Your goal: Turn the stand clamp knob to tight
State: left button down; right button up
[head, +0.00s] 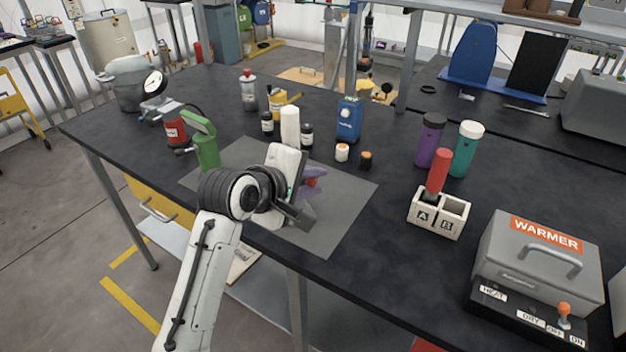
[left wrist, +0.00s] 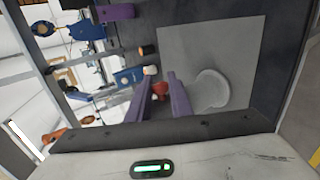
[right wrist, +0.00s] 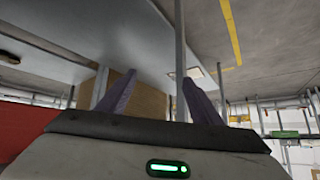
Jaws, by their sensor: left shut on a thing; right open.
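A red knob (left wrist: 160,88) sits between the purple fingers of my left gripper (left wrist: 160,94) in the left wrist view. My left gripper is shut on it. In the head view, my left gripper (head: 311,184) is over the grey mat, and only a bit of the red knob (head: 312,181) shows. A pale round piece (left wrist: 210,90) shows beside the fingers. The knob's tightness marking is hidden. My right gripper (right wrist: 158,88) is open and empty, out of the head view.
The grey mat (head: 345,210) lies on the black bench. A green device (head: 204,143) stands to the left. A two-hole block (head: 440,212) and the warmer (head: 540,262) are to the right.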

pick_arm(q)
jog(key=shift+g, duration=0.3)
jog(key=c, duration=1.6)
grip_release()
jog(key=v, duration=1)
jog(key=shift+s+r, duration=0.2)
